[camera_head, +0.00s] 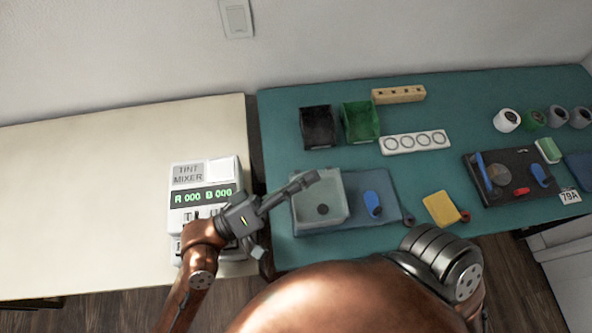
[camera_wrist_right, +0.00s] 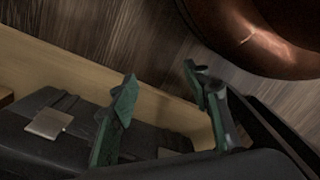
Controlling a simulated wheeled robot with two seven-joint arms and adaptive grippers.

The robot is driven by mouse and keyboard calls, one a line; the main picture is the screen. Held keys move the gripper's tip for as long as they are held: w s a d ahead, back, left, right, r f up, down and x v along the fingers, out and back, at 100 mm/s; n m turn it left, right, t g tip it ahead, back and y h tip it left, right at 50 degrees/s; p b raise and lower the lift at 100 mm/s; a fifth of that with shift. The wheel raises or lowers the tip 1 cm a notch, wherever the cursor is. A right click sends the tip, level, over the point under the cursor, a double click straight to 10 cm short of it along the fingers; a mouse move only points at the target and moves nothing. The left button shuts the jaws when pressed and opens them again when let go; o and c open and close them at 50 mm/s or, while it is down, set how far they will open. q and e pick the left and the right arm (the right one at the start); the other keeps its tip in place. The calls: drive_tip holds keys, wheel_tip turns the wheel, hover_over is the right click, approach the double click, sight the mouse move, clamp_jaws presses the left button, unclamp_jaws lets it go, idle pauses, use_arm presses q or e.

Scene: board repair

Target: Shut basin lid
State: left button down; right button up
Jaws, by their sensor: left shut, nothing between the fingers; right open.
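The basin (camera_head: 338,215), a pale grey square box with a dark round spot inside, sits at the left of a blue mat on the teal bench. I cannot clearly make out its lid or how far it is turned. My left gripper (camera_head: 311,178) is shut and empty, its fingertips over the basin's far left corner. I cannot tell whether they touch it. My right gripper (camera_wrist_right: 160,78) is open and empty in the right wrist view, its two fingers apart above a wooden floor and a pale edge. It is hidden in the head view.
A tint mixer (camera_head: 205,173) stands left of the basin, under my left arm. A blue item (camera_head: 372,203) lies right of the basin, and a yellow pad (camera_head: 441,208) farther right. Black (camera_head: 318,127) and green (camera_head: 361,121) bins stand behind. The cream table (camera_head: 100,200) is mostly clear.

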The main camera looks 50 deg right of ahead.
use_arm(q)
drive_tip(key=shift+s+f, duration=0.15)
drive_tip(key=shift+s, duration=0.05)
use_arm(e)
drive_tip(key=shift+w+a+r, duration=0.1)
drive_tip(key=shift+w+r, duration=0.05)
drive_tip(key=shift+r, duration=0.05)
use_arm(q)
drive_tip(key=shift+a, duration=0.1)
